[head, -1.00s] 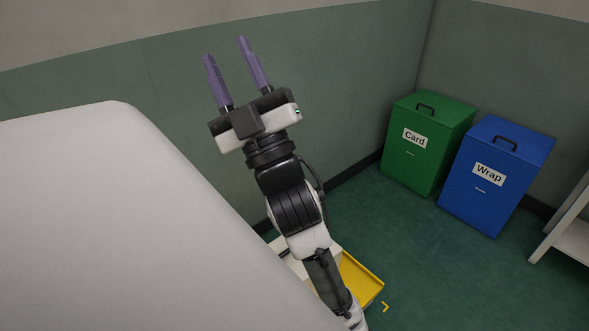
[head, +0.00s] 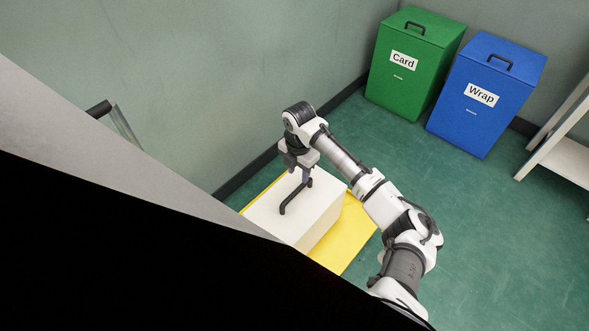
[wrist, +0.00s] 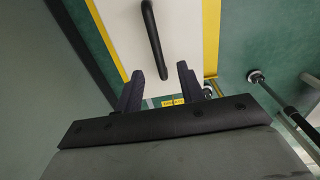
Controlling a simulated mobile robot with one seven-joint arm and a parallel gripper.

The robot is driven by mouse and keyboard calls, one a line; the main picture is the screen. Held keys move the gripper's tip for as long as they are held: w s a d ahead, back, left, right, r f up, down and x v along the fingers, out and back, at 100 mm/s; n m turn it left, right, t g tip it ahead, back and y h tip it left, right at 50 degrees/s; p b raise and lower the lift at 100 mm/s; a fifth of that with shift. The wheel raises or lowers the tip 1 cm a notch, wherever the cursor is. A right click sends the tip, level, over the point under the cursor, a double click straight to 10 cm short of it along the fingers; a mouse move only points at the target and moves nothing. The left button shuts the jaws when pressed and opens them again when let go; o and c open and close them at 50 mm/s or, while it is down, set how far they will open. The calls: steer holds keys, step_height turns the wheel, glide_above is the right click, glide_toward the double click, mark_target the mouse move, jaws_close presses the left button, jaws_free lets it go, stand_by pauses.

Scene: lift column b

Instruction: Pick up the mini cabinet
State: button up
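The mini cabinet looks to be the white box (head: 316,207) with a black bar handle (head: 290,202) on its top, standing on a yellow floor area. Its lower left is cut off by a dark foreground shape in the head view. My gripper (head: 306,177) points down over the far end of the handle. In the wrist view, the white top (wrist: 184,35) and the handle (wrist: 153,38) lie ahead of my gripper (wrist: 160,71). Its two dark fingers are apart, with the near end of the handle appearing between the tips. I cannot tell whether they touch it.
The yellow floor area (head: 352,232) surrounds the cabinet, close to the wall. A green "Card" bin (head: 408,78) and a blue "Wrap" bin (head: 480,108) stand at the back right. A white shelf (head: 565,160) is at the right edge. Green floor between is clear.

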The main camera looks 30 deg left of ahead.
steer(key=f, duration=1.1)
steer(key=shift+a+f, duration=0.2)
steer(key=shift+a, duration=0.1)
jaws_close()
stand_by(0.9)
steer(key=shift+w+r, duration=0.15)
steer(key=shift+r, duration=0.05)
